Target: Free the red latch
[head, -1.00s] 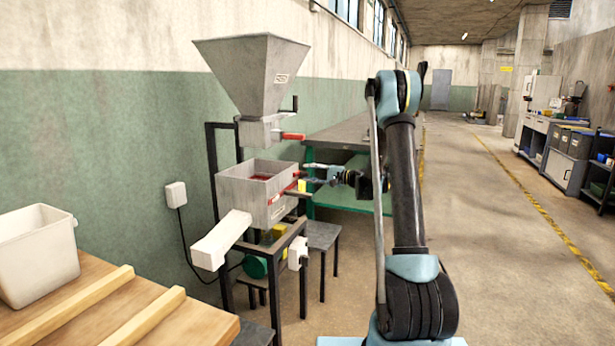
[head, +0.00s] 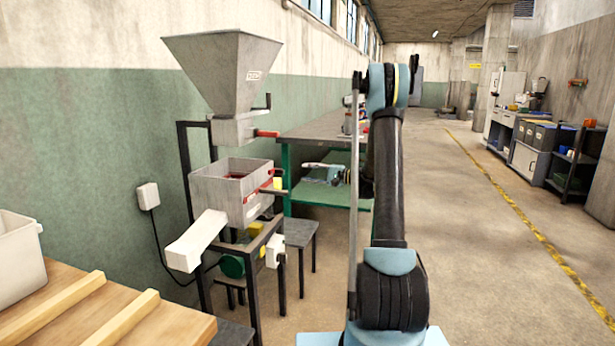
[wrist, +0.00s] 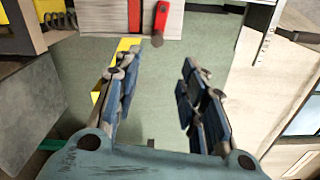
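The grey mill has a hopper above an open box (head: 228,200). Red parts show at the box's right side, the red latch (head: 266,184) probably among them, though it is too small to make out. In the wrist view a red lever (wrist: 161,17) with a dark end hangs at the top edge, against a pale and red panel. My gripper (wrist: 158,58) is open and empty. Its two blue-padded fingers point toward the lever, with a gap between them and it.
The hopper (head: 222,75) has another red handle (head: 267,134) below it. A green bench (head: 300,192) stands behind the box, and a stool (head: 297,232) beside it. A wooden table (head: 150,325) with a white bin (head: 20,262) is at the front left. Floor at the right is clear.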

